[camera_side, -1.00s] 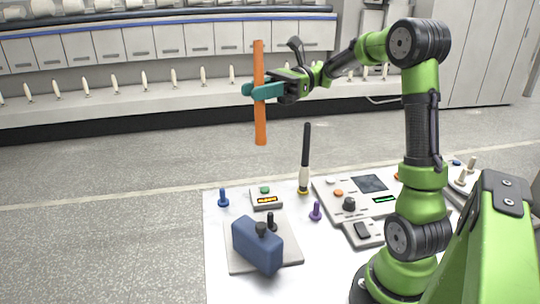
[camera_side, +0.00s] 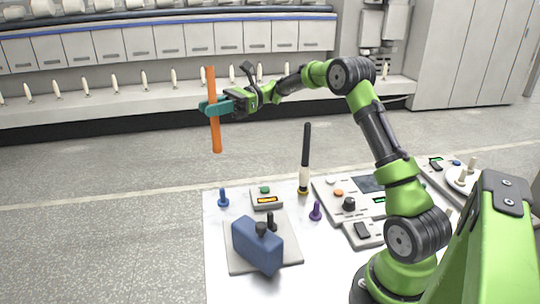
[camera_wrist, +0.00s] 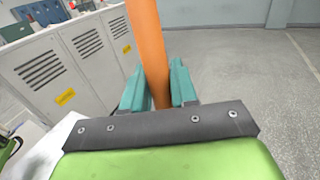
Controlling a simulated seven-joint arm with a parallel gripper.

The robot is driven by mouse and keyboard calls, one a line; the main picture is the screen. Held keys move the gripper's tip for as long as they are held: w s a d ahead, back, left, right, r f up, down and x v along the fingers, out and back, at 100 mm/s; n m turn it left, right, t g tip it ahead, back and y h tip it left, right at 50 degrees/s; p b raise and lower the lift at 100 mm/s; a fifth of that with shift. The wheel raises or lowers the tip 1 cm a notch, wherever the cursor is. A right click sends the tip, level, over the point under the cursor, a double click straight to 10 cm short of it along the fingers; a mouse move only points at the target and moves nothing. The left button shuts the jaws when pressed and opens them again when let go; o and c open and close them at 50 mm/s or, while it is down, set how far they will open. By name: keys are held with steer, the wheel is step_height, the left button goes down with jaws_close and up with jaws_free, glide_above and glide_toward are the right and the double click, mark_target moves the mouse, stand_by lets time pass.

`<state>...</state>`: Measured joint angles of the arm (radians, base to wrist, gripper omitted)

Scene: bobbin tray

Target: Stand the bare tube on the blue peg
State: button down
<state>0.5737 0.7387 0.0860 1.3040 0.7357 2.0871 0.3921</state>
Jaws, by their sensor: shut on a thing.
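The bare tube (camera_side: 213,135) is long and orange, held nearly upright with a slight tilt. My gripper (camera_side: 212,108) is shut on it around its middle, with teal fingers on both sides. The tube (camera_wrist: 148,45) also shows between the fingers (camera_wrist: 159,88) in the wrist view. The blue peg (camera_side: 223,197) stands upright on a round base at the white table's back left corner, and nothing is on it. The tube's lower end hangs well above the table, up and slightly left of the peg in the side view.
A black-topped tube (camera_side: 306,150) stands upright on a yellow base. A purple peg (camera_side: 315,211), a small box with a green button (camera_side: 265,198) and a blue block (camera_side: 257,246) on a grey plate are nearby. A control panel (camera_side: 333,186) lies to the right.

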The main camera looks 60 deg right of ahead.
step_height(320, 180, down, 12)
stand_by(0.5)
steer(key=shift+f, duration=0.45)
stand_by(0.4)
steer(key=shift+f, duration=2.1)
steer(key=c, duration=0.8)
jaws_free()
